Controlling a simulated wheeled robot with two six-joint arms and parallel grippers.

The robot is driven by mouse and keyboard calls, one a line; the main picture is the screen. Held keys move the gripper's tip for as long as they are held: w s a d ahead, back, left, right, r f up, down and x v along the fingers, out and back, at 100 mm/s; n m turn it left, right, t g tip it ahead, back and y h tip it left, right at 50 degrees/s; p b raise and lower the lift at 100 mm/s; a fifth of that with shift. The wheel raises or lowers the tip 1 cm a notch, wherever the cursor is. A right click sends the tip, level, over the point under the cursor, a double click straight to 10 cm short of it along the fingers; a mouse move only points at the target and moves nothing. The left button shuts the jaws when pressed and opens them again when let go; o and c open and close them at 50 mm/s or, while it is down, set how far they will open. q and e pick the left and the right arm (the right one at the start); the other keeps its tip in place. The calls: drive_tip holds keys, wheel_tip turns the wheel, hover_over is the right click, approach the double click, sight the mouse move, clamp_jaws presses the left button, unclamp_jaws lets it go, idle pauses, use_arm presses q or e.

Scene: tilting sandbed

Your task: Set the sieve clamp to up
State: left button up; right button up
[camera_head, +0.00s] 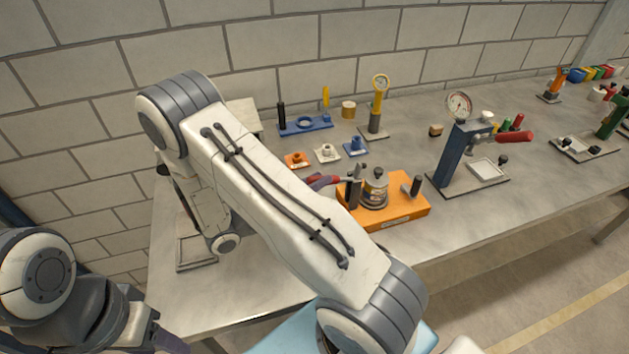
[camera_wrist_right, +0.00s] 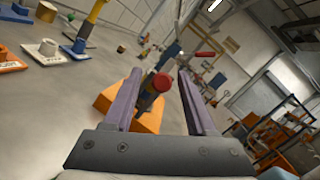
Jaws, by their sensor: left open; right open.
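The sieve clamp stands on an orange base (camera_head: 405,212) on the bench, with a round metal sieve pot (camera_head: 376,190) between dark posts. Its red-ended lever (camera_wrist_right: 161,82) points towards my right gripper; in the head view it looks low and roughly level. My right gripper (camera_wrist_right: 160,72) is open, its two purple fingers on either side of the red lever end, with no grip visible. My left gripper (camera_head: 165,342) is partly in view at the bottom left, apart from the bench objects.
A blue press with a dial gauge (camera_head: 459,104) and red handle stands right of the orange base. Small orange, white and blue blocks (camera_head: 327,153) and a blue rack (camera_head: 305,126) lie behind. The bench front right of the base is clear.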

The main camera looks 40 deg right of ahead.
drive_tip(key=w+a+f+b, duration=0.1)
drive_tip(key=a+b, duration=0.2)
drive_tip(key=a, duration=0.7)
drive_tip(key=shift+a+f, duration=0.15)
drive_tip(key=shift+f, duration=0.05)
drive_tip(key=shift+w, duration=0.1)
drive_tip(key=s+a+r+m+t+y, duration=0.1)
drive_tip(key=s+a+r+m+y, duration=0.1)
drive_tip(key=s+a+m+y, duration=0.6)
drive_tip(key=s+a+r+m+t+y, duration=0.1)
drive_tip(key=s+a+r+m+y, duration=0.1)
drive_tip(key=s+a+m+y, duration=0.6)
drive_tip(key=a+y, duration=0.2)
drive_tip(key=y, duration=0.2)
